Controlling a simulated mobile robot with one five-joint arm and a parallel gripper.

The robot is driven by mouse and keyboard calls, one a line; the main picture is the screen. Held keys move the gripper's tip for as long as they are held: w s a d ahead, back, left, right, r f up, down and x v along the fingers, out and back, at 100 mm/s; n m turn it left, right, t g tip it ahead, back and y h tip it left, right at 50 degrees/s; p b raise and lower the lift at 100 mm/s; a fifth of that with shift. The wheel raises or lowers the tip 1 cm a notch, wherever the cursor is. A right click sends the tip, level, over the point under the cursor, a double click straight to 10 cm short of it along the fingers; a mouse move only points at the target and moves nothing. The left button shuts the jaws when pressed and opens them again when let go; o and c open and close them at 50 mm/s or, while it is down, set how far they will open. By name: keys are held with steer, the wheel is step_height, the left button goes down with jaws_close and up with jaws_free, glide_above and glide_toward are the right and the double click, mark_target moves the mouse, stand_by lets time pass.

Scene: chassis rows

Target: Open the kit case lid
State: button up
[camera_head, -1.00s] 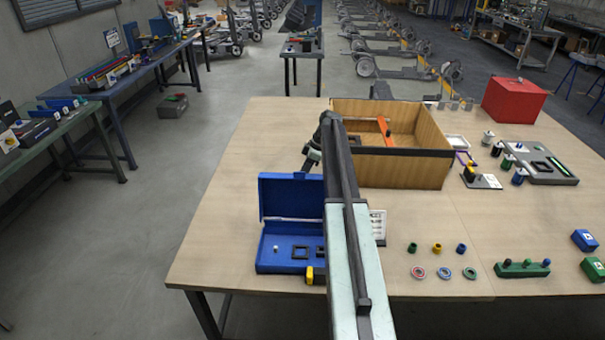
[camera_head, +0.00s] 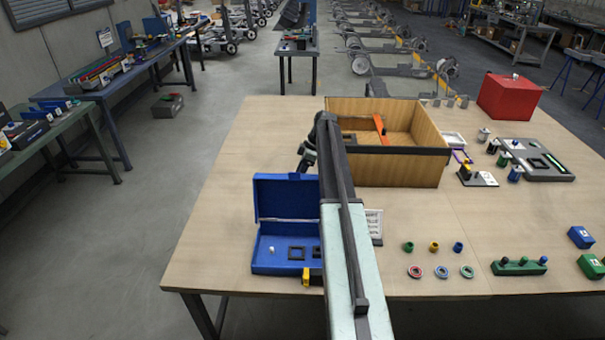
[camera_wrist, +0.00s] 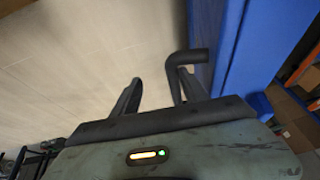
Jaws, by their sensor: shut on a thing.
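The blue kit case (camera_head: 268,255) stands at the near left of the table. Its blue lid (camera_head: 285,195) stands raised, about upright, along the back edge. My arm hides the right part of the case. The fingers of my gripper are hidden in the head view, behind my arm. In the wrist view, my gripper (camera_wrist: 160,83) has a dark bent handle (camera_wrist: 186,58) between its fingers, nearer the right one. The handle joins the blue lid, whose face (camera_wrist: 238,50) fills the right of that view. My gripper is shut on this handle.
A wooden box (camera_head: 400,170) stands close behind and right of the case. A yellow latch (camera_head: 306,277) is on the case front. A small white card (camera_head: 374,226) stands right of my arm. Small rings and caps lie farther right. The table left of the case is clear.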

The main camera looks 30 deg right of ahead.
steer(key=p+v, duration=0.7)
steer(key=v, duration=0.1)
steer(key=shift+f, duration=0.15)
